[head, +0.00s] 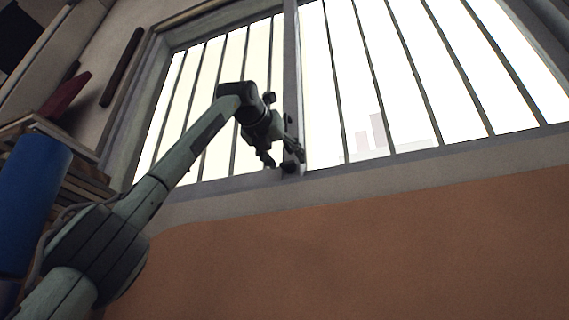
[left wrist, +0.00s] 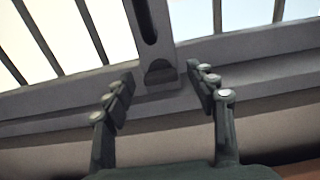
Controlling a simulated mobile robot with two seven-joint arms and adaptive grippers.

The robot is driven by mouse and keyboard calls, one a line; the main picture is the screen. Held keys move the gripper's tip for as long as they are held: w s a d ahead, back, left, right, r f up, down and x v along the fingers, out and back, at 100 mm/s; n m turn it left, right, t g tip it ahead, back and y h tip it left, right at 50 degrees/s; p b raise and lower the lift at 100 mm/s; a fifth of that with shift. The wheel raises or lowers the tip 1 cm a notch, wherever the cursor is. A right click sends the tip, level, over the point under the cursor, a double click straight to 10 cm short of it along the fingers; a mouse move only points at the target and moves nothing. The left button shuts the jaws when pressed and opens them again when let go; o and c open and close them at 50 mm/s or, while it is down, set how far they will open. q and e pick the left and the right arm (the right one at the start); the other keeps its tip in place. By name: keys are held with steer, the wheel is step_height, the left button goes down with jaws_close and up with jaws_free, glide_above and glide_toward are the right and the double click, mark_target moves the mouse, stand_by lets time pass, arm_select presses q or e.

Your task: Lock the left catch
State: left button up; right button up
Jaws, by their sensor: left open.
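The barred window has a grey upright post (head: 292,60), and a small dark catch (head: 290,168) sits at its foot by the sill. In the left wrist view the catch (left wrist: 160,72) is a dark rounded piece low on the post, below a long dark slot. My left gripper (head: 283,157) is in front of the foot of the post. Its fingers are apart and empty. In the left wrist view the fingertips of the left gripper (left wrist: 160,88) stand on either side of the catch; I cannot tell whether they touch anything. My right gripper is not in view.
Vertical bars (head: 362,75) cross the bright panes. A grey sill (head: 400,163) runs below, above an orange-brown surface (head: 370,240). A blue cylinder (head: 32,200) and stacked boards (head: 85,178) stand at the left. The space right of my left gripper looks clear.

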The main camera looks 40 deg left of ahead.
arm_select(q)
steer(key=shift+c, duration=0.3)
steer(key=c, duration=1.1)
